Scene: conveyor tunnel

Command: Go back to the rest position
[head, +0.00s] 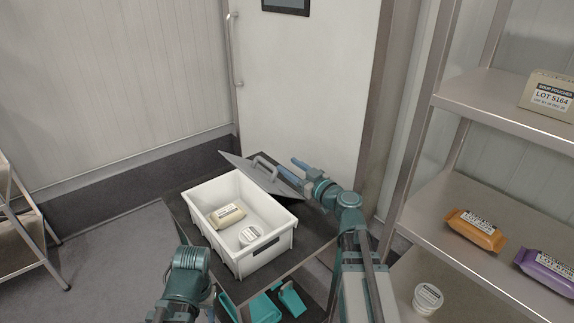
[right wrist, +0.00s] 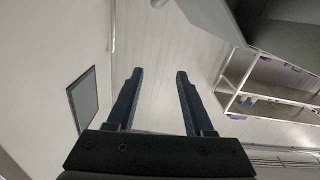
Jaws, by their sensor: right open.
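My right gripper (head: 302,166) is held out just past the back right of the white bin, close beside the grey lid. In the right wrist view its two dark fingers (right wrist: 157,75) stand apart with nothing between them. My left arm shows at the bottom left of the head view, and its fingers cannot be made out. The white bin (head: 227,249) stands open on a dark table. It holds a beige labelled packet (head: 226,215) and a white round tub (head: 249,235). The grey lid (head: 240,161) with a bar handle rests tilted at the bin's back right edge.
A metal shelf rack (head: 479,195) stands at the right with a beige box (head: 549,97), an orange pouch (head: 476,231), a purple pouch (head: 546,271) and a white tub (head: 428,298). Teal items (head: 264,307) lie below the tabletop. A white door (head: 305,100) is behind.

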